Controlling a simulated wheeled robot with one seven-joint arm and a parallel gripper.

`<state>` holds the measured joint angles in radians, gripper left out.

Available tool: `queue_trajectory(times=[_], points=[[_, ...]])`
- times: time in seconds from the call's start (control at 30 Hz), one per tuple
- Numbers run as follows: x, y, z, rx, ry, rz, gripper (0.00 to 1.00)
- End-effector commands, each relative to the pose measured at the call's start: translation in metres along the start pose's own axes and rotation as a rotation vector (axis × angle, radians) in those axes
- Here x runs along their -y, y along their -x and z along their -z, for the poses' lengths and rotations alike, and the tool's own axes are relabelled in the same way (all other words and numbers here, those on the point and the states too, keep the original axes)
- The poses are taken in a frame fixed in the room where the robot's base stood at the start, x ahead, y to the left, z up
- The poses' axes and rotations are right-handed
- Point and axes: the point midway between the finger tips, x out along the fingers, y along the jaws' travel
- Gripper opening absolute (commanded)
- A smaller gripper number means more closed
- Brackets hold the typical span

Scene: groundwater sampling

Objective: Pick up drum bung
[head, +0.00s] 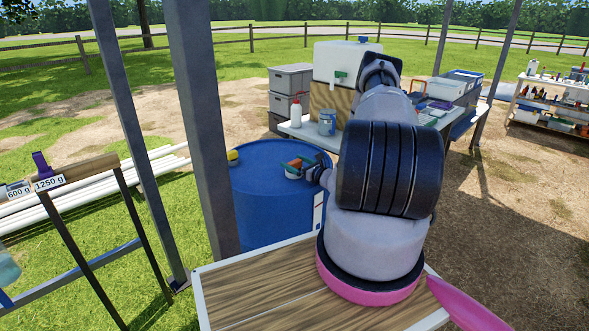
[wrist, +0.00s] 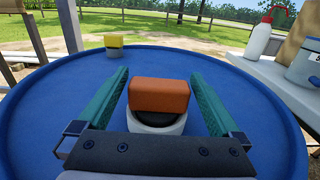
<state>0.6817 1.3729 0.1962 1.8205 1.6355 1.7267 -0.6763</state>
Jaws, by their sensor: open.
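The blue drum (head: 265,215) stands left of my arm, and its round top (wrist: 70,90) fills much of the wrist view. On it is an orange block-shaped piece (wrist: 158,95) above a round white piece with a dark centre (wrist: 155,122); this looks like the drum bung, though I cannot tell for sure. My gripper (wrist: 160,73) is open, with one teal finger on each side of the orange piece and gaps between. In the head view my gripper (head: 300,166) is low over the drum top, and the orange piece is partly covered.
A small yellow piece (wrist: 113,40) sits at the drum's far rim. A grey post (head: 203,130) rises close left of the drum.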

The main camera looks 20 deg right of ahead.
Motion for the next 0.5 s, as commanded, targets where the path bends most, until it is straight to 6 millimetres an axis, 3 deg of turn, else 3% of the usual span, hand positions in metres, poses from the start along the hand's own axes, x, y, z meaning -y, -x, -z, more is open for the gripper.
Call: queue_trajectory(times=[0.07, 0.1, 0.27, 0.5], points=[[0.0001, 0.0003, 0.0, 0.0, 0.0, 0.0, 1.0], [0.0, 0.0003, 0.0, 0.0, 0.0, 0.0, 0.92], [0.0001, 0.0005, 0.0, 0.0, 0.0, 0.0, 0.31], [0.0002, 0.0005, -0.0006, 0.0, 0.0, 0.0, 0.3]])
